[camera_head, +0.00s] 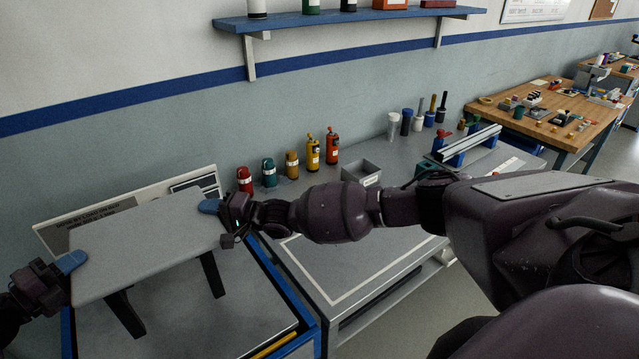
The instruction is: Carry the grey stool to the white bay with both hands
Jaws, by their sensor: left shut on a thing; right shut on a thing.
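The grey stool (150,245) has a flat grey seat and dark legs. It is tilted in the picture, at the lower left over a blue-edged grey work surface (235,318). My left gripper (72,262) is shut on the left end of its seat. My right gripper (211,206) is shut on the right end, with a blue tip showing at the edge. Whether the legs touch the surface below is unclear. The white bay (372,281) seems to be the white outline on the grey bench to the right, and it looks empty.
Several coloured bottles (292,164) and a grey open bin (361,173) stand behind the outline. A sign board (205,183) stands behind the stool. A blue shelf (345,17) hangs above. A wooden table (540,125) is at the right. My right arm crosses the bench.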

